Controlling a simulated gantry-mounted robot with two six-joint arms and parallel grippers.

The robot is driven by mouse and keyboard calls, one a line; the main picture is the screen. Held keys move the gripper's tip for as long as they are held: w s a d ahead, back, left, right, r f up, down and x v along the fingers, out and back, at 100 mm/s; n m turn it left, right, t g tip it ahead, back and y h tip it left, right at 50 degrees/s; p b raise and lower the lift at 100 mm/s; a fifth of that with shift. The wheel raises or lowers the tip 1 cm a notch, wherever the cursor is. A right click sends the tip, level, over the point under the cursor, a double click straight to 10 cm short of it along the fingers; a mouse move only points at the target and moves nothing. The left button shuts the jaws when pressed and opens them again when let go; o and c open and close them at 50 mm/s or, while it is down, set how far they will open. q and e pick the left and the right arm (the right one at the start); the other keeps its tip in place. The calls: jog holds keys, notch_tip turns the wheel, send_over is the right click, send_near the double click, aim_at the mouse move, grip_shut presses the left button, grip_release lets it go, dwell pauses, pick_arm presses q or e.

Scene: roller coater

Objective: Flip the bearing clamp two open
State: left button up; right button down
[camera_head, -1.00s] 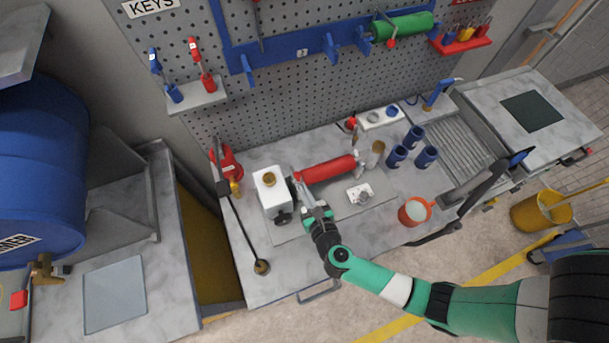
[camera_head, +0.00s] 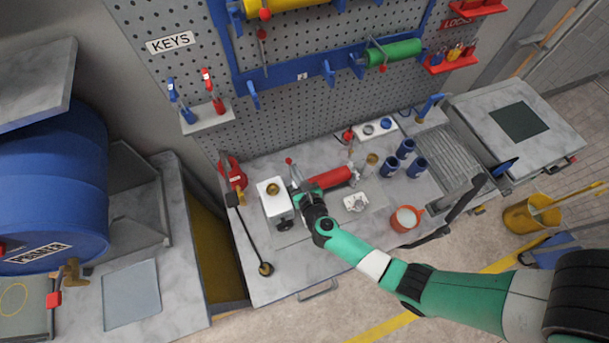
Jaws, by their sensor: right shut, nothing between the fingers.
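A red roller (camera_head: 330,178) lies on the workbench between two bearing mounts. At its left end, a clamp lever with a red knob (camera_head: 289,161) stands raised behind my right gripper. At its right end, another lever with a red knob (camera_head: 347,137) also stands up. No label shows which clamp is number two. My right gripper (camera_head: 302,189) is shut and empty at the left mount, just in front of the left lever. It hides much of that clamp, and I cannot tell whether it touches it. My left gripper is not in view.
A white box (camera_head: 273,198) stands just left of the gripper. A small white part (camera_head: 356,203), an orange-red cup (camera_head: 404,219) and blue cylinders (camera_head: 417,167) are to the right. A black rod (camera_head: 251,238) lies at the left. The pegboard rises behind.

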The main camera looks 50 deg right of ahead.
aim_at(291, 161)
jog(key=shift+w+d+r, duration=0.15)
jog(key=shift+w+d, duration=0.3)
jog(key=shift+w, duration=0.35)
jog(key=shift+w+d+r, duration=0.1)
jog(key=shift+w+d, duration=0.3)
jog(key=shift+w, duration=0.35)
jog(key=shift+r, duration=0.1)
